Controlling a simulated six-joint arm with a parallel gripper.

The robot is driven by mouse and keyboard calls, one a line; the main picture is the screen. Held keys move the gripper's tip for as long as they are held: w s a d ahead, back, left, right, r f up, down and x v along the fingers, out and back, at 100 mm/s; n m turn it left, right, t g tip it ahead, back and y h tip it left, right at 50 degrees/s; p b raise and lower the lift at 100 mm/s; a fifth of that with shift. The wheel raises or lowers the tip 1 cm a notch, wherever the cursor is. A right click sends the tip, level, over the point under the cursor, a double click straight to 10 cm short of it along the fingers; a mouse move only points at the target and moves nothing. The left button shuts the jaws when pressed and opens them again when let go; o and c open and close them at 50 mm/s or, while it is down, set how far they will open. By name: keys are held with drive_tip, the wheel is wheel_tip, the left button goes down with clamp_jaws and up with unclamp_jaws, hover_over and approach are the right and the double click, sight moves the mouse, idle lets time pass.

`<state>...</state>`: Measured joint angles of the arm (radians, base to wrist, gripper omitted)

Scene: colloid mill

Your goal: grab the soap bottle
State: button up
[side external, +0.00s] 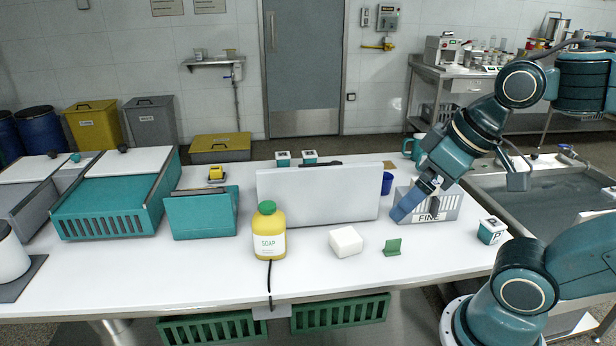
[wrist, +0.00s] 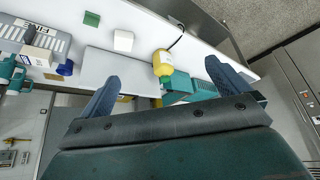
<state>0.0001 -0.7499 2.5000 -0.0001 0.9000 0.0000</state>
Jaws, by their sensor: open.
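The soap bottle (side external: 268,241) is yellow with a green cap and a white SOAP label. It stands upright near the front edge of the white table, in front of a pale grey panel. In the wrist view the bottle (wrist: 162,62) appears between my two blue fingers, but beyond their tips. My gripper (side external: 399,214) is to the right of the bottle in the side view, pointing down and left in front of the FINE bin. In the wrist view my gripper (wrist: 161,68) is open with its fingers wide apart and nothing held.
A white block (side external: 346,241) and a small green piece (side external: 392,247) lie between bottle and gripper. The grey panel (side external: 310,200) stands behind the bottle. The FINE bin (side external: 447,207) and blue cup (side external: 387,183) are near my gripper. A dark cord (side external: 269,285) hangs over the front edge.

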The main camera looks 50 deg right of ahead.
drive_tip(key=w+r+m+g, duration=0.2)
drive_tip(key=w+r+m, duration=0.25)
drive_tip(key=w, duration=0.45)
drive_tip(key=m+g, duration=0.4)
drive_tip(key=m, duration=1.1)
hover_over(267, 206)
wheel_tip(267, 206, down, 13)
drive_tip(key=shift+d+r, duration=0.1)
drive_tip(key=shift+f, duration=4.3)
